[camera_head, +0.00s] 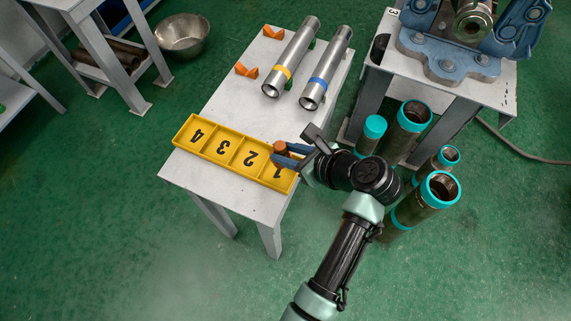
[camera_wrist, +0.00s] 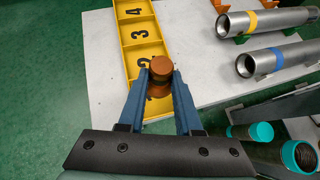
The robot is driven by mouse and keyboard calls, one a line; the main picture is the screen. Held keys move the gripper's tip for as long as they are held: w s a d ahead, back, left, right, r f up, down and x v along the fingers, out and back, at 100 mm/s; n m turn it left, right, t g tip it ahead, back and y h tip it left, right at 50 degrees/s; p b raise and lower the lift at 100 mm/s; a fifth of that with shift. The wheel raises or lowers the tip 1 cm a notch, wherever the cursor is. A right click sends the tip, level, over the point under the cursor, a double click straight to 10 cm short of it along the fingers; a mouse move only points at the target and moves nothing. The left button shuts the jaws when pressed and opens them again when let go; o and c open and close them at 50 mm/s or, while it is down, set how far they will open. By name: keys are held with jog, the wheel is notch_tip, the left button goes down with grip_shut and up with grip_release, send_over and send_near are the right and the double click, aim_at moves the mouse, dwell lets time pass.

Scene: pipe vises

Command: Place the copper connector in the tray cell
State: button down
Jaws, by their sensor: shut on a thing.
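The copper connector (camera_head: 280,148) is a short orange-brown cylinder with a wider lower part. My gripper (camera_wrist: 160,75) is shut on it, with one blue finger on each side, and it stands upright in the wrist view (camera_wrist: 160,66). The yellow tray (camera_head: 188,125) lies on the white table and has a row of cells numbered 1 to 4. The connector is over the end of the tray around cells 1 and 2. In the wrist view it partly covers the 2 and hides cell 1's number. I cannot tell its height above the tray floor.
Two steel pipes, one with a yellow band (camera_head: 283,73) and one with a blue band (camera_head: 318,81), lie on the table (camera_head: 228,98) beyond the tray. Orange supports (camera_head: 246,70) stand left of them. A blue vise (camera_head: 447,62) and several teal-ended pipes (camera_head: 411,117) are at right.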

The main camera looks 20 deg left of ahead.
notch_tip(320, 180, down, 5)
jog(key=shift+f+b, duration=0.1)
jog(key=shift+b, duration=0.35)
jog(key=c, duration=0.6)
grip_release()
